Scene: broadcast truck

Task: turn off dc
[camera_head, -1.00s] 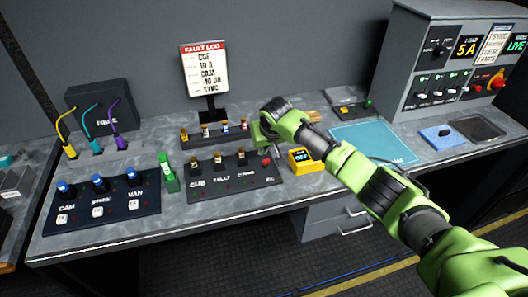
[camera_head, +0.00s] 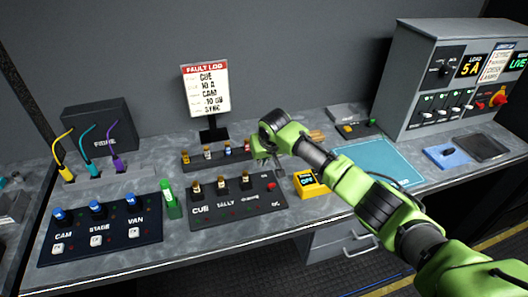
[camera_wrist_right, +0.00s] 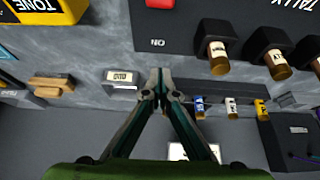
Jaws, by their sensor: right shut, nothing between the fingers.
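My right gripper (camera_head: 274,168) is shut and empty. It hangs above the worktop behind the red button (camera_head: 271,186) of a black panel labelled CUE and TALLY (camera_head: 238,210). In the wrist view its closed fingertips (camera_wrist_right: 160,73) are near a small silver labelled block (camera_wrist_right: 120,77). The red button also shows at the top of the wrist view (camera_wrist_right: 160,3). I cannot read a DC label with certainty; the small label by the red button is blurred. A grey cabinet (camera_head: 410,75) at the right carries a row of toggles (camera_head: 445,109) and a red rotary knob (camera_head: 498,98). My left gripper is out of view.
A yellow box (camera_head: 310,184) stands right of the black panel. A rack of fuse-like pieces (camera_head: 215,157) and the FAULT LOG sign (camera_head: 206,90) are behind it. A blue switch panel (camera_head: 100,228) is at the left. The teal mat (camera_head: 375,160) is clear apart from my arm above it.

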